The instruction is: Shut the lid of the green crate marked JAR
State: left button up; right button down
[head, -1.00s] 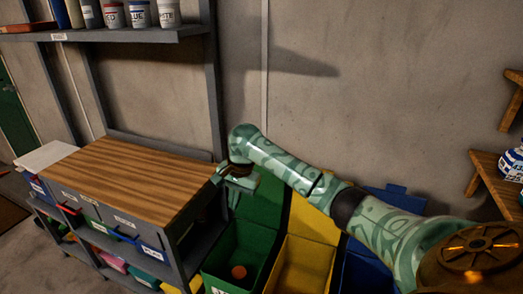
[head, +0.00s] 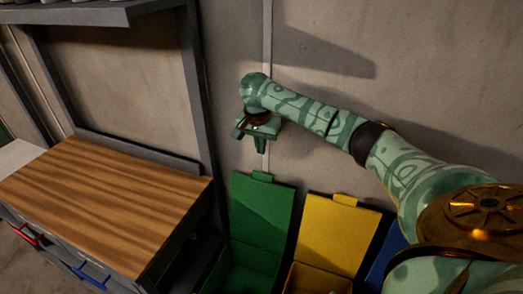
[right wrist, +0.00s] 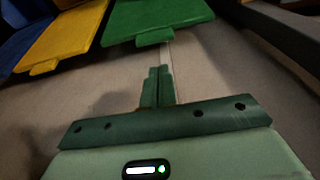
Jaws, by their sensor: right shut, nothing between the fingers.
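The green crate (head: 238,278) stands on the floor at the bottom of the head view, cut off by the lower edge. Its green lid (head: 258,212) stands open and upright near the wall, with a small tab on top. No marking is readable on it now. The lid also shows at the top of the right wrist view (right wrist: 155,18). My right gripper (head: 260,151) is shut and empty above the lid's tab, apart from it in the picture. Its closed fingers show in the right wrist view (right wrist: 159,72). My left gripper is out of view.
A yellow crate's open lid (head: 338,232) stands right of the green one, with a blue one (head: 390,252) beyond. A wood-topped bench (head: 105,200) is close on the left. The wall (head: 320,60) is behind, and a shelf (head: 80,18) hangs upper left.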

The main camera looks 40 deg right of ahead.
jog(key=f+b, duration=0.2)
jog(key=f, duration=0.1)
jog(key=shift+d, duration=0.2)
jog(key=f+b, duration=0.1)
jog(key=f, duration=0.1)
jog(key=f+b, duration=0.1)
jog(key=w+d+f+b, duration=0.1)
jog(key=f, duration=0.1)
jog(key=shift+f+b, duration=0.3)
pick_arm(q)
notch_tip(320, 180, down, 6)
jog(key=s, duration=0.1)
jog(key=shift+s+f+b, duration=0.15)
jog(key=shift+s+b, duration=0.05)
jog(key=shift+b, duration=0.1)
pick_arm(e)
jog(key=shift+d+f, duration=0.1)
jog(key=shift+f, duration=0.3)
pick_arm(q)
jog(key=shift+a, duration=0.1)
pick_arm(e)
jog(key=shift+s+r, duration=0.1)
